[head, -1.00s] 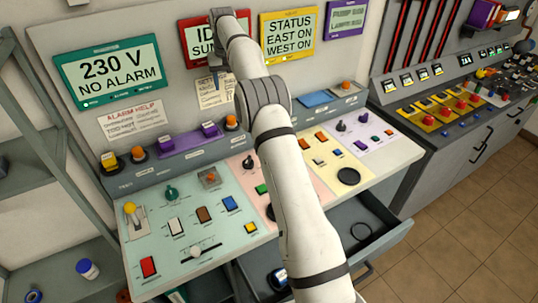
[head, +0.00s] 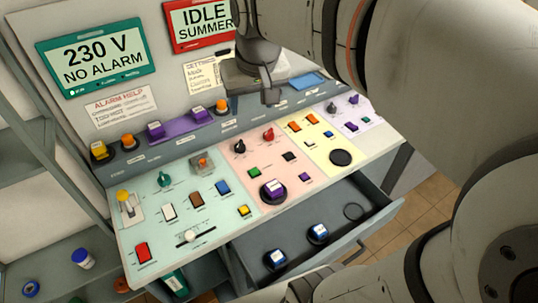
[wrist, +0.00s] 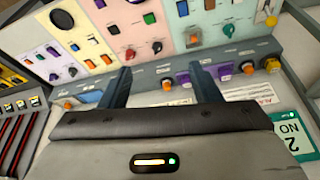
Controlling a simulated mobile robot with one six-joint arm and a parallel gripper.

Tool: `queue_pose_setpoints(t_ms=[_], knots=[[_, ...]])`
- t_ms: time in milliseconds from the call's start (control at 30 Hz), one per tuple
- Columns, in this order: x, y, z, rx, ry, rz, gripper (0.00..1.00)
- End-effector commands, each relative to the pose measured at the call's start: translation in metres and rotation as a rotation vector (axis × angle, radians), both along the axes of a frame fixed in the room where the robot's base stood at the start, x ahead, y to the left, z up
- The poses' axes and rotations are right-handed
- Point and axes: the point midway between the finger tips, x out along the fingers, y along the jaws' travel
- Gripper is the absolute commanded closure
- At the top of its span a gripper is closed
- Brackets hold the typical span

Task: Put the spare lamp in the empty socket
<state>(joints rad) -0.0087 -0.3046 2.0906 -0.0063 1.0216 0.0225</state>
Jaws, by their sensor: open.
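My gripper (wrist: 160,70) is open and empty, its two fingers spread over the back ledge of the panel. It also shows in the head view (head: 268,92), partly hidden by my arm. An orange lamp (wrist: 167,84) on the ledge shows between the fingers, apart from them. A dark round opening (head: 340,157) in the yellow section looks like an empty socket. I cannot tell which piece is the spare lamp.
The open drawer (head: 300,240) juts out below the panel. Purple-capped pieces (head: 155,129), a yellow one (head: 98,150) and an orange one (head: 130,141) stand along the ledge. A purple-topped knob (head: 272,190) sits in the pink section. Shelves (head: 40,160) stand at left.

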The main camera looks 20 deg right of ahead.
Motion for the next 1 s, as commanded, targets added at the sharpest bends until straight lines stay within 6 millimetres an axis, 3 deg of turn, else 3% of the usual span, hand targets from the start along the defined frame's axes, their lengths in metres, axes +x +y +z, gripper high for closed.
queue_pose_setpoints(t_ms=[33, 100, 300, 467, 767, 867, 1000], knots=[[-0.027, 0.0, -0.01, -0.001, -0.011, 0.002, 0.43], [-0.055, 0.0, -0.025, -0.001, -0.024, 0.005, 0.43], [-0.108, 0.0, -0.062, -0.003, -0.044, 0.009, 0.43], [-0.121, -0.003, -0.073, -0.004, -0.05, 0.008, 0.43], [-0.121, -0.002, -0.075, -0.004, -0.047, 0.009, 0.43], [-0.12, -0.002, -0.088, -0.004, -0.039, 0.009, 0.43], [-0.119, -0.002, -0.122, -0.004, -0.015, 0.012, 0.43]])
